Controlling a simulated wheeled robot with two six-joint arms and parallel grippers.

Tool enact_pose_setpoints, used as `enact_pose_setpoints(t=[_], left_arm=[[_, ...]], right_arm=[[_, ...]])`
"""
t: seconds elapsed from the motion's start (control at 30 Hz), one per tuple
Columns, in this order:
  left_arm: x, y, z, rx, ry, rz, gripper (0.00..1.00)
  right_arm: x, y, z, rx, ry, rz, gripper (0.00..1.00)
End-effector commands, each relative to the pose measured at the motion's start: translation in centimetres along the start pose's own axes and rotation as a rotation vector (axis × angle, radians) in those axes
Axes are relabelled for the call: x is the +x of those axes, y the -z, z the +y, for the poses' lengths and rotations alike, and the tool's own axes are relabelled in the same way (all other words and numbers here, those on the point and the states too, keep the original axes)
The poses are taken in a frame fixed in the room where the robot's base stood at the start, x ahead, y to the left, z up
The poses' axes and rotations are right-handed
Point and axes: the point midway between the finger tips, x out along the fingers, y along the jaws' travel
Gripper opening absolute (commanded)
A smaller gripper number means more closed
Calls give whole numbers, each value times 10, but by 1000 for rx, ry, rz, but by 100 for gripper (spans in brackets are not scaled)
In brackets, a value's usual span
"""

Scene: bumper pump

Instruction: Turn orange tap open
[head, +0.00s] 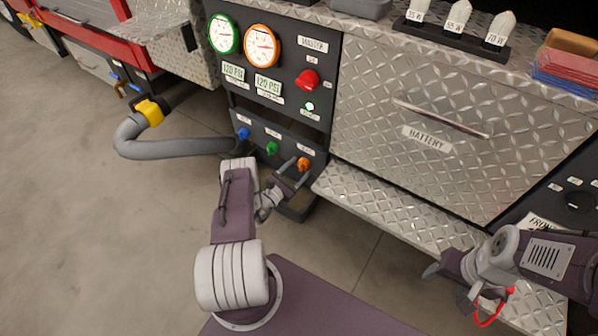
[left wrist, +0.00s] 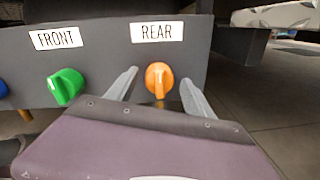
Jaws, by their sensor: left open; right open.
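The orange tap (head: 303,163) is on the lower part of the dark pump panel, the rightmost of three taps. In the left wrist view the orange tap (left wrist: 159,79) sits under a REAR label, its handle close to upright. My left gripper (head: 293,172) is open in front of it. In the left wrist view its two fingers (left wrist: 158,88) stand on either side of the tap, with a gap on both sides. My right gripper (head: 453,281) is far to the right, low beside the diamond-plate step, and open.
The green tap (left wrist: 66,86) under the FRONT label and a blue tap (head: 243,133) are to the left. A grey hose (head: 170,147) runs left from the panel. A diamond-plate step (head: 400,216) juts out at the right. A red knob (head: 307,80) is above.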

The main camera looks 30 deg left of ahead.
Motion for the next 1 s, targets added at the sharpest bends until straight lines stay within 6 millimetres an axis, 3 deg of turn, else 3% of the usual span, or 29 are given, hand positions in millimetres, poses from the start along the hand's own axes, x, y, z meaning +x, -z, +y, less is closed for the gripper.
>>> enact_pose_setpoints(t=[0.27,0.4,0.5,0.77,1.0], left_arm=[[3,-1,0,0,-1,-1,60],[3,-1,0,-1,0,0,22],[3,-1,0,-1,0,0,0],[3,-1,0,29,1,2,0],[3,-3,0,167,4,11,0]], right_arm=[[1,0,0,0,0,0,61],[1,0,0,0,0,0,61],[1,0,0,0,0,0,61],[-2,0,0,0,0,0,61],[-10,1,0,0,0,0,61]])
